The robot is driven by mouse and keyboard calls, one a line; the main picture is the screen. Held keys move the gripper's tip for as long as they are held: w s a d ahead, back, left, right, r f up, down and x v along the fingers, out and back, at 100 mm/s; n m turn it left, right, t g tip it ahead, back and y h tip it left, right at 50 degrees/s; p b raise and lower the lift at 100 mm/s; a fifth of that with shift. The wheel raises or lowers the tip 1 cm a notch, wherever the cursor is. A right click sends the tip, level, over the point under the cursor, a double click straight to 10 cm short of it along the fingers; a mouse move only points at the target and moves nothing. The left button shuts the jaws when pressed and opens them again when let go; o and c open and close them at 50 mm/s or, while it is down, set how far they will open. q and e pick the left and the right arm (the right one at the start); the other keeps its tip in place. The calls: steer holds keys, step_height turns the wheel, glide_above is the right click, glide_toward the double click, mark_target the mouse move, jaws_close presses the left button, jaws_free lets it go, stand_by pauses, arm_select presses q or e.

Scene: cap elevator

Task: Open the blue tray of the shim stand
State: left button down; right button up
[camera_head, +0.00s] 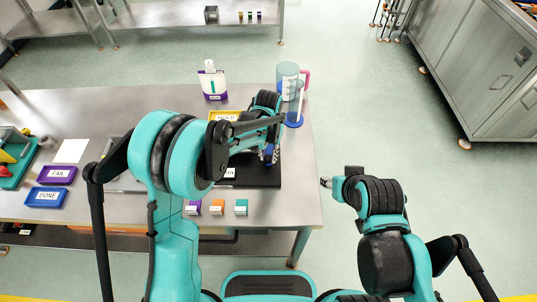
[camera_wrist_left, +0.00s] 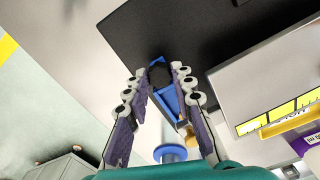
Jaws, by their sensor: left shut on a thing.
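My left gripper (camera_head: 270,155) reaches over the black mat (camera_head: 265,174) at the right part of the table. In the left wrist view, my left gripper (camera_wrist_left: 163,72) has its fingers on either side of a blue part (camera_wrist_left: 167,95) with a dark middle, and it is shut on that part. I cannot tell whether this is the blue tray of the shim stand; the arm and fingers hide most of this spot in the head view. My right gripper (camera_head: 327,182) is beyond the table's right edge, apart from everything; its fingers are too small to read.
A clear cylinder (camera_head: 287,78) and a blue disc (camera_head: 293,121) stand at the table's back right. A white pouch (camera_head: 212,82) stands behind a yellow tray (camera_head: 224,115). Purple (camera_head: 57,175) and blue (camera_head: 47,197) labelled trays lie left. Small labelled blocks (camera_head: 217,207) line the front edge.

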arm_select(q)
steer(key=s, duration=0.8)
steer(key=c, duration=1.3)
jaws_free()
step_height(320, 180, up, 12)
steer(key=s+a+r+n+t, duration=0.1)
steer(key=s+a+t, duration=0.1)
steer(key=a, duration=0.4)
steer(key=s+a+r+n+t, duration=0.1)
steer(key=s+a+t, duration=0.1)
steer(key=s+a, duration=0.3)
steer(key=s+a+r+n+t, duration=0.1)
steer(key=s+a+t, duration=0.2)
steer(key=a, duration=0.3)
steer(key=shift+s+a+r+n, duration=0.15)
steer(key=shift+s+a+n, duration=0.15)
steer(key=shift+s+a, duration=0.15)
